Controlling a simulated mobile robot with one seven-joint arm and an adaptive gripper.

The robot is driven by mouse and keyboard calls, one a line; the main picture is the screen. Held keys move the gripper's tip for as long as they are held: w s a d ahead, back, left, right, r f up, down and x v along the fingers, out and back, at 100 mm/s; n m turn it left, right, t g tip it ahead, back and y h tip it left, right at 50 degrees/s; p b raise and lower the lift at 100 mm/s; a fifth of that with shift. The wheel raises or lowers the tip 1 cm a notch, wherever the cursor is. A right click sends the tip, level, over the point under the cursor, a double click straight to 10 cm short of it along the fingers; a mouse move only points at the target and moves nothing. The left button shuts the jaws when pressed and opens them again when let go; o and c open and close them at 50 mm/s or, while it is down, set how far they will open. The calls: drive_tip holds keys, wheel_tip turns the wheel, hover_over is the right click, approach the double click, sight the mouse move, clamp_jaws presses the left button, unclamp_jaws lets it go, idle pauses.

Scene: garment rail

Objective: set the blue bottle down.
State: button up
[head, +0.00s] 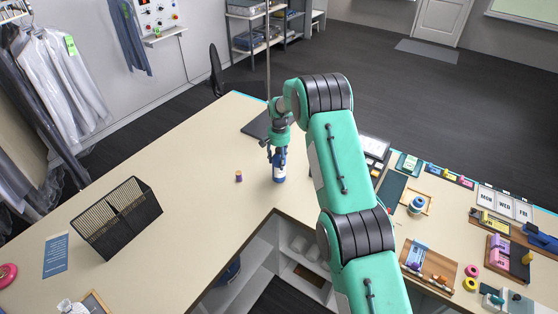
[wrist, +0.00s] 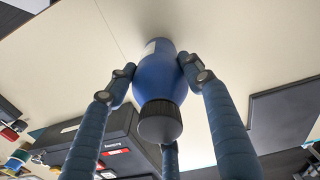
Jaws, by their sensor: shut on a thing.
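The blue bottle (head: 279,168) is upright near the inner corner of the cream counter (head: 205,170) in the head view. My gripper (head: 277,153) is above it with its fingers closed around its upper part. In the wrist view the bottle (wrist: 160,80) with its dark ribbed cap (wrist: 160,121) is between the blue fingers of my gripper (wrist: 158,78). The bottle's base is at or just above the counter; I cannot tell whether it touches.
A small orange and purple item (head: 239,176) stands left of the bottle. A black mesh basket (head: 117,217) is further left. A dark flat panel (head: 257,125) lies behind. The counter's inner edge is close in front of the bottle. Free counter lies to the left.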

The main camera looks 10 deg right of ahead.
sight(279, 149)
drive_tip(key=shift+f, duration=0.1)
drive_tip(key=o, duration=1.8)
drive_tip(key=shift+r, duration=0.2)
wheel_tip(279, 149, up, 10)
drive_tip(key=shift+r+b, duration=0.2)
drive_tip(key=shift+b, duration=0.7)
drive_tip(key=shift+r, duration=0.75)
